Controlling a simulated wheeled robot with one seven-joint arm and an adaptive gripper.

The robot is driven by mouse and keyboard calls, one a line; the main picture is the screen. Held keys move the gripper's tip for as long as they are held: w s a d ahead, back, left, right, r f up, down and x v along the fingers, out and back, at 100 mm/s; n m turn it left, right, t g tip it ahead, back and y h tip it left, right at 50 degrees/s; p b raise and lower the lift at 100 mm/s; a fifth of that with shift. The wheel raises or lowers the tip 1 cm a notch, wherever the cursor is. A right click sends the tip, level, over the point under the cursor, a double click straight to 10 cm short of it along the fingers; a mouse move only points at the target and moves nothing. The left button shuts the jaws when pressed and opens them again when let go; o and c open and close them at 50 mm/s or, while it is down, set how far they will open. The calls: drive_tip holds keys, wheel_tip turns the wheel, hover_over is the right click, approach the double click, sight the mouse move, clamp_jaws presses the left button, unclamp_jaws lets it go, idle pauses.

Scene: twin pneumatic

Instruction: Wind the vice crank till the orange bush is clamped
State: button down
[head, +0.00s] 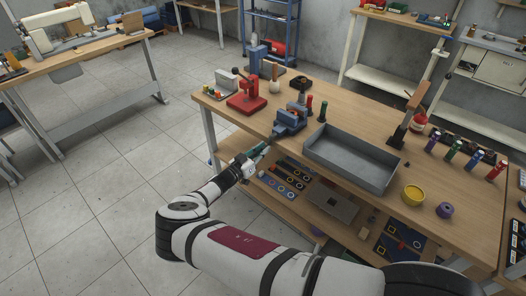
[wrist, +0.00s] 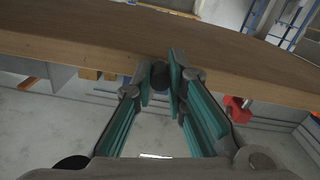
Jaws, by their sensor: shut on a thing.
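The blue vice (head: 290,120) stands at the near-left edge of the wooden workbench. My gripper (head: 265,149) is just in front of that edge, below the vice. In the wrist view my gripper (wrist: 162,80) has its teal-lined fingers closed around a dark round knob (wrist: 160,72), which looks like the vice crank's handle. The rest of the crank is too small or hidden to make out. I cannot make out the orange bush or whether the vice jaws touch it.
A red press (head: 246,100) stands left of the vice on the workbench (head: 470,208). A grey tray (head: 351,160) lies to its right, with a yellow cup (head: 413,194) and a purple ring (head: 445,210) beyond. A lower shelf holds several parts. Open floor lies left.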

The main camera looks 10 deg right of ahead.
drive_tip(key=shift+a+f, duration=0.1)
drive_tip(key=c, duration=1.6)
unclamp_jaws()
drive_tip(key=v, duration=1.2)
